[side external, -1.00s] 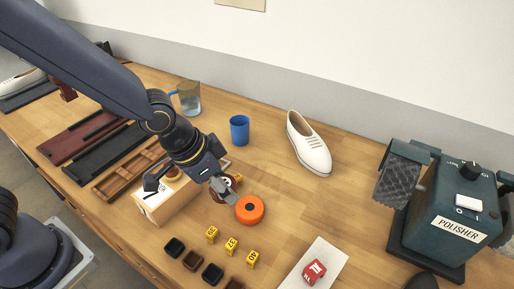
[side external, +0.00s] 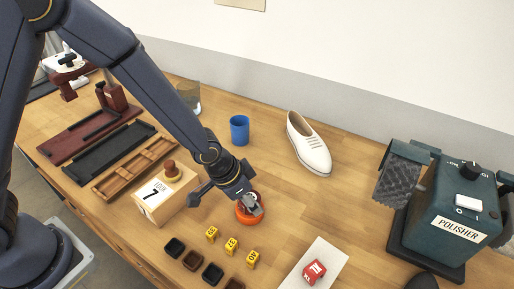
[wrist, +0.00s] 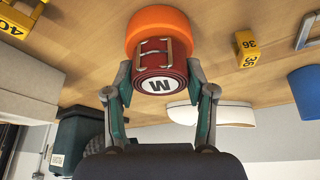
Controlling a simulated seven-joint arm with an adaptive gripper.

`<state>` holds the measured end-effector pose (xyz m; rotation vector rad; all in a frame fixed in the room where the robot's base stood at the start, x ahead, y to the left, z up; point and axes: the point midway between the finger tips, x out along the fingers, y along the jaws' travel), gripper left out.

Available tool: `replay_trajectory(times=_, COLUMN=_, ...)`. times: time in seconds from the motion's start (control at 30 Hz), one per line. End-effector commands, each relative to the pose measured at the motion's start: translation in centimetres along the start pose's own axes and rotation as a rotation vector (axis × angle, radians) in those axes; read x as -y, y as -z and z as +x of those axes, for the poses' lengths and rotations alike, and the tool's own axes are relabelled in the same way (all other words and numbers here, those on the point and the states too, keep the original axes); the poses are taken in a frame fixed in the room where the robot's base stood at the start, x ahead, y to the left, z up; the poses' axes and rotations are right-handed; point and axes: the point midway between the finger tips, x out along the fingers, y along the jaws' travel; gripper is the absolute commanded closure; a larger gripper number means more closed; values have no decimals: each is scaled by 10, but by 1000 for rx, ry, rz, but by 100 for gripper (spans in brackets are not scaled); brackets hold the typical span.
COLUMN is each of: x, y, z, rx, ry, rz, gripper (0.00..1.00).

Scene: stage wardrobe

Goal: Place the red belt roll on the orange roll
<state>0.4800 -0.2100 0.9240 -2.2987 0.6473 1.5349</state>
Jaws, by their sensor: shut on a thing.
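The red belt roll (wrist: 160,84), with a white "M" label and a metal buckle, is between the two fingers of my gripper (wrist: 160,76) in the wrist view. My gripper is shut on it. The orange roll (wrist: 158,24) shows directly beyond the red roll, partly covered by it. In the side external view my gripper (side external: 254,206) is over the orange roll (side external: 244,219), and the fingers hide most of the red roll. I cannot tell whether the two rolls touch.
Yellow number blocks (side external: 231,244) and dark small trays (side external: 193,260) lie in front of the rolls. A blue cup (side external: 239,129) and white shoe (side external: 309,143) stand behind.

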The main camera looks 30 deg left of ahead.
Motion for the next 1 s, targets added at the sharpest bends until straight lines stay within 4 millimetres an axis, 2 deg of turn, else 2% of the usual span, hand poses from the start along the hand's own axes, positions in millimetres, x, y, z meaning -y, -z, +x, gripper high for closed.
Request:
replay_trajectory(times=0.1, x=0, y=-2, z=3, rx=1, ry=0, rz=0, gripper=83)
replay_trajectory(times=0.13, x=0, y=-1, z=3, rx=1, ry=0, rz=0, gripper=42)
replay_trajectory(times=0.33, x=0, y=-1, z=2, rx=0, ry=0, rz=0, gripper=21)
replay_trajectory(times=0.73, x=0, y=1, z=-3, rx=-2, ry=0, rz=0, gripper=20)
replay_trajectory(times=0.87, x=0, y=2, z=-24, rx=-6, ry=0, rz=0, gripper=20)
replay_trajectory(times=1.0, x=0, y=2, z=-56, rx=-7, ry=0, rz=-1, gripper=20)
